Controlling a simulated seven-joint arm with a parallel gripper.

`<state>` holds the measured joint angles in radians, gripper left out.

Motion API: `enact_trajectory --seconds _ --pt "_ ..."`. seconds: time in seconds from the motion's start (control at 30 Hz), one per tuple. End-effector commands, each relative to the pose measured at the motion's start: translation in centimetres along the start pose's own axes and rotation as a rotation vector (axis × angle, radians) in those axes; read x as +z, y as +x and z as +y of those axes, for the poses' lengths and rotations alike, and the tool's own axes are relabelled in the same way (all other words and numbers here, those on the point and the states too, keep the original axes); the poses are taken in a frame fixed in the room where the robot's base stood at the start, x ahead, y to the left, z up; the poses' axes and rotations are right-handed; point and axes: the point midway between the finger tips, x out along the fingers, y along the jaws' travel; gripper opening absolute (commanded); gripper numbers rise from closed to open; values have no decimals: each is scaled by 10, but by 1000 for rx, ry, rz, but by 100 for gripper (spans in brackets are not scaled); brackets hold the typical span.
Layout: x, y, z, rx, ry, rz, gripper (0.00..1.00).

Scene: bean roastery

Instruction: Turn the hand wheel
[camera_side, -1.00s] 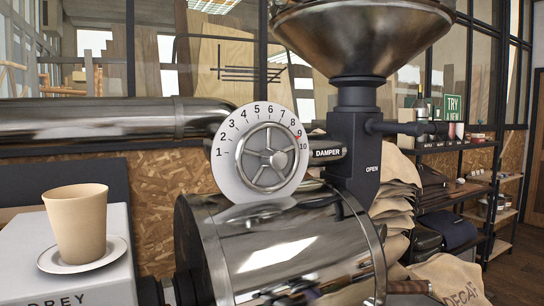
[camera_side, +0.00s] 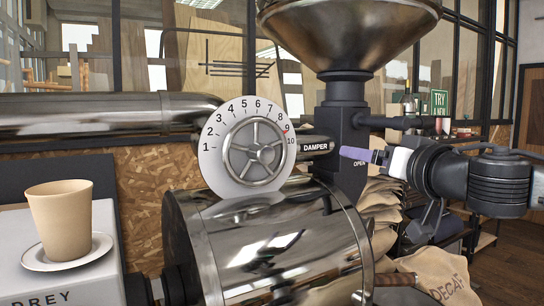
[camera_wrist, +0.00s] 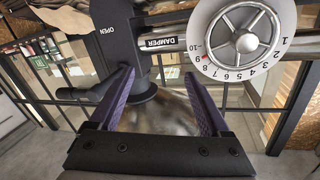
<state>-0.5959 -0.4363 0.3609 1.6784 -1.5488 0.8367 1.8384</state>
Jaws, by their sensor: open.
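The hand wheel (camera_side: 254,151) is a silver spoked wheel in front of a white round dial numbered 1 to 10, with a red mark by 9. It sits on the damper pipe above the shiny roaster drum (camera_side: 270,245). In the wrist view the hand wheel (camera_wrist: 243,29) shows upside down at the upper right. My gripper (camera_side: 343,152) comes in from the right, apart from the wheel, with its purple fingers near the damper label. In the wrist view my gripper (camera_wrist: 160,75) has its two fingers wide apart, with nothing gripped.
A metal hopper (camera_side: 345,30) rises above the black column (camera_side: 340,120), close to my gripper. A beige cup (camera_side: 60,220) stands on a saucer (camera_side: 95,250) at the left. A decaf sack (camera_side: 430,275) lies at the lower right.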

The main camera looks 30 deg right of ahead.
Motion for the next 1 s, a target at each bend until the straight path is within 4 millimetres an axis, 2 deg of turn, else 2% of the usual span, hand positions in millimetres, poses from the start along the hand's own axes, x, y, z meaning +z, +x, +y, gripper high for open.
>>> enact_trajectory --seconds 0.03,0.1,0.23,0.37,0.47,1.0 --pt "4 -3 -38 -78 -30 17 81" --pt "11 -10 -74 -151 -72 29 81" --pt "34 -23 -108 -222 -101 -4 81" --pt "39 -27 -118 -245 -105 -12 81" --pt "39 -19 -119 -244 -105 -12 81" --pt "42 78 -141 -241 -105 -13 81"
